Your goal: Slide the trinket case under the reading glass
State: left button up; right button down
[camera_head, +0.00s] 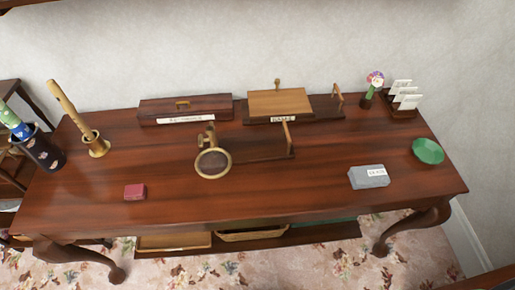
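The reading glass (199,168) is a round, brass-rimmed lens on a small stand, left of the middle of the table. The space below the lens is partly hidden by the rim. Neither of my grippers shows in the head view.
The dark wooden table (260,200) is clear along its front. A long lidded box (215,101) and a wooden stand (278,102) are at the back. A grey labelled box (362,180) and green dish (428,151) are right. A brass holder (98,150) is left.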

aim_at(136, 192)
jog(key=j+u, duration=0.15)
jog(key=u, duration=0.85)
jog(key=j, duration=0.15)
